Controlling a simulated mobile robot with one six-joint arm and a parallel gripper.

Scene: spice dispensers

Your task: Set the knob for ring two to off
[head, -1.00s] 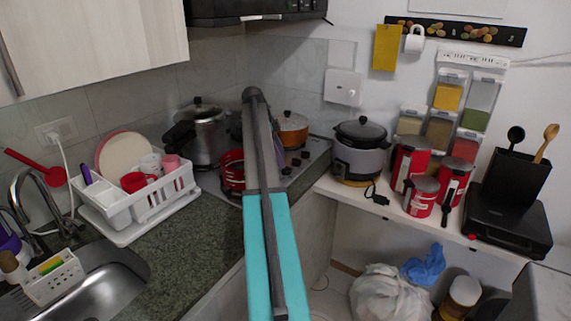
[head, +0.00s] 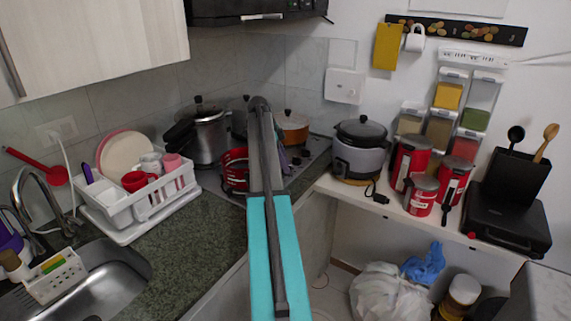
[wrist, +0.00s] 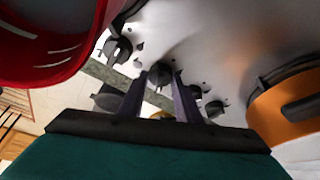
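The stove (head: 318,150) is a light metal hob in the corner, partly hidden behind my arm. Its dark knobs (head: 297,161) show just right of the arm. In the wrist view, one black knob (wrist: 160,72) lies between and just beyond the tips of my gripper (wrist: 159,86). The fingers are apart, and I cannot tell whether they touch the knob. Another knob (wrist: 118,50) is at upper left and another (wrist: 214,108) at right. No ring label is readable, so I cannot tell which knob is for ring two, or its setting.
A red pot (wrist: 45,40) is close on the left of the wrist view, and an orange pot (wrist: 285,105) on the right. A pressure cooker (head: 208,138) stands behind. A dish rack (head: 140,198) is left on the counter, a rice cooker (head: 360,150) right of the stove.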

